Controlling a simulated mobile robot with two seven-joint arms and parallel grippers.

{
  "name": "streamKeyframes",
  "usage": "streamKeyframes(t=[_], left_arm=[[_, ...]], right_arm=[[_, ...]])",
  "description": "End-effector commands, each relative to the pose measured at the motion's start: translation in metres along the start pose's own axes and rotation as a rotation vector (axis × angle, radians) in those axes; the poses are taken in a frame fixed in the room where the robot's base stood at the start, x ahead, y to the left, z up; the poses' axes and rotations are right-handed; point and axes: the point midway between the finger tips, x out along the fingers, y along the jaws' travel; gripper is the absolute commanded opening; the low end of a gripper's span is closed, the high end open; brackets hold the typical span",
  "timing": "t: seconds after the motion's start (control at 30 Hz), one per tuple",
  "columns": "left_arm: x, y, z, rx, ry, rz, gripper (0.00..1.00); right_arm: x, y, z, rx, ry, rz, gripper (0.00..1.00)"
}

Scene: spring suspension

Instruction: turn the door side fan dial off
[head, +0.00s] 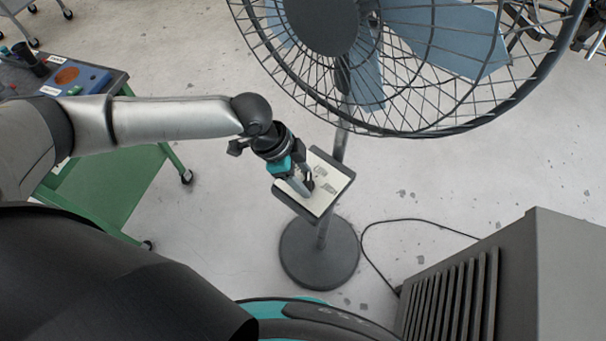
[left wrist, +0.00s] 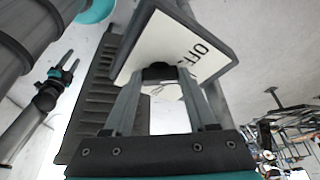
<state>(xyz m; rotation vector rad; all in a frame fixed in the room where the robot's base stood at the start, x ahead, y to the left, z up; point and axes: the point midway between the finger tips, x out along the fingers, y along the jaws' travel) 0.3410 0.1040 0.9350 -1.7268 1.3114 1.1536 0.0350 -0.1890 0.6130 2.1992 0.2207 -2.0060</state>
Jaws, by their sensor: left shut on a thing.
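The fan (head: 400,60) stands on a post with a round dark base (head: 320,252). A tilted cream control panel (head: 325,207) is fixed to the post. My left gripper (head: 305,186) reaches the panel from the left and is shut on the black dial (left wrist: 158,71). The left wrist view shows its fingers (left wrist: 160,80) on both sides of the dial, with "OFF" printed on the panel (left wrist: 152,38) beside it. I cannot tell which way the dial points. My right gripper (left wrist: 68,62) shows at the left of the left wrist view, fingers apart and empty, away from the panel.
A grey slatted cabinet (head: 560,270) stands at the lower right, with a black cable (head: 400,221) on the floor beside it. The fan cage hangs over the panel.

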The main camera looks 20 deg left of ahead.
Motion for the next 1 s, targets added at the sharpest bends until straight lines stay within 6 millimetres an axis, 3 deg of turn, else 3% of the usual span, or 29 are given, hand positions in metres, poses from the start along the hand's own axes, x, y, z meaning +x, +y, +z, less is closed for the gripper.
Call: streamKeyframes(t=[0.17,0.7,1.0], left_arm=[[-0.002,0.001,0.0,-0.023,-0.001,-0.007,0.02],[-0.003,0.005,-0.002,-0.311,-0.001,-0.125,0.02],[0.0,0.004,-0.001,-0.366,0.0,-0.151,0.02]], right_arm=[[-0.007,0.0,-0.001,0.0,0.0,-0.001,0.5],[-0.066,0.0,-0.006,0.0,0.0,-0.001,0.5],[-0.072,0.0,-0.007,0.001,0.0,-0.001,0.5]])
